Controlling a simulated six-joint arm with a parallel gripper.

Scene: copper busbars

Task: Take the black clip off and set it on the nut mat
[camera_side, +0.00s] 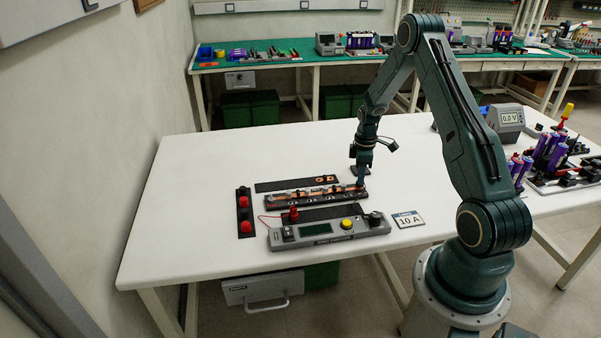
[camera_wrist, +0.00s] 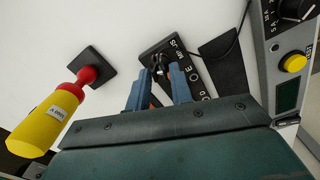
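My gripper (camera_side: 361,183) points down over the right end of the black busbar block (camera_side: 300,198). In the wrist view its two blue fingers (camera_wrist: 159,72) are apart, on either side of a small dark and metallic piece (camera_wrist: 159,66) at the end of the block (camera_wrist: 190,73). That piece may be the black clip on a stud; I cannot make out its shape, and no contact with the fingers shows. A bare black mat (camera_side: 322,213) lies between the block and the meter, also in the wrist view (camera_wrist: 227,67). I cannot tell which mat is the nut mat.
The grey meter (camera_side: 318,231) stands in front. A black strip with red pieces (camera_side: 244,227) lies left; another with copper pieces (camera_side: 272,186) lies behind. A yellow-red tool (camera_wrist: 55,115) stands on a dark pad (camera_wrist: 97,60) near my gripper. The table's left side (camera_side: 190,200) is clear.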

